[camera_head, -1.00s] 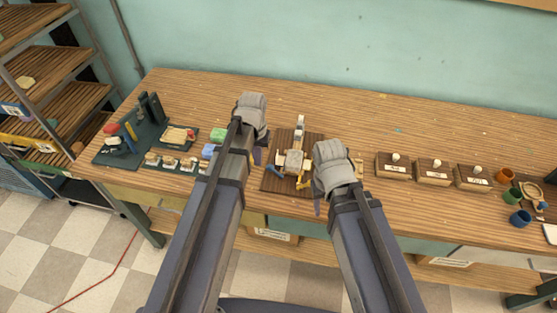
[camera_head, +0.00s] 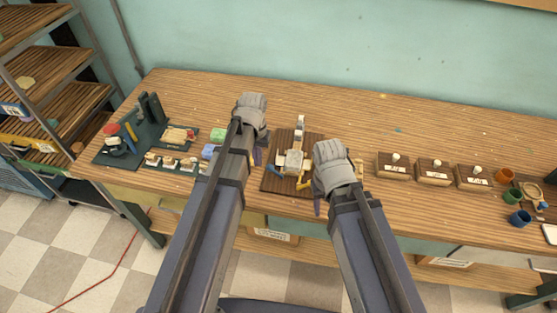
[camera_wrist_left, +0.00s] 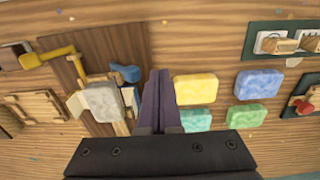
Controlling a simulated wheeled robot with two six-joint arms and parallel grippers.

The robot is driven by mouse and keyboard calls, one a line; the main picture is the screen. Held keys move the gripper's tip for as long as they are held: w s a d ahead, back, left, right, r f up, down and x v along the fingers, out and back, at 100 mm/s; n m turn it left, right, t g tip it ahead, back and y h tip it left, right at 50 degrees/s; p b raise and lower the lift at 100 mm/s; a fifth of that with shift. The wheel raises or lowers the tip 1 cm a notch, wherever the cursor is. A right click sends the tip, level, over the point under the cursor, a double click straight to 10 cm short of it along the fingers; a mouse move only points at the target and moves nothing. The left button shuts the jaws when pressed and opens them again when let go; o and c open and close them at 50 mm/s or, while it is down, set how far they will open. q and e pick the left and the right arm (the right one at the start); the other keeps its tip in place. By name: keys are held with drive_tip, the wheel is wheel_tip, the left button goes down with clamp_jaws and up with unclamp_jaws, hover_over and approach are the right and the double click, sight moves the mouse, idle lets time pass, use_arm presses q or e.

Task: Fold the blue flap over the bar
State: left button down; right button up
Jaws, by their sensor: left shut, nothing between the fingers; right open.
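The pale grey bar (camera_head: 293,161) lies on a dark brown wooden board, in a small fixture; it also shows in the left wrist view (camera_wrist_left: 102,102). The blue flap (camera_head: 274,169) sticks out beside the bar on its left in the head view and shows in the left wrist view (camera_wrist_left: 125,73); it is not over the bar. A yellow flap (camera_wrist_left: 45,57) also sticks out from the fixture. My left gripper (camera_wrist_left: 160,88) is shut and empty, close beside the blue flap. My right gripper (camera_head: 317,206) is open, right of the board; its fingers are mostly hidden.
Yellow (camera_wrist_left: 196,88), blue (camera_wrist_left: 258,84) and green soap blocks lie beside my left gripper. A dark green tool tray (camera_head: 120,155) stands at the left. Small wooden boxes with white knobs (camera_head: 434,172) and several cups stand at the right. The table behind the board is clear.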

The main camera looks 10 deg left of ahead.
sight(277, 162)
use_arm(q)
drive_tip(key=shift+f, duration=0.1)
idle(0.3)
drive_tip(key=shift+f+b, duration=1.65)
drive_tip(key=shift+b, duration=0.1)
drive_tip(key=shift+d, duration=0.75)
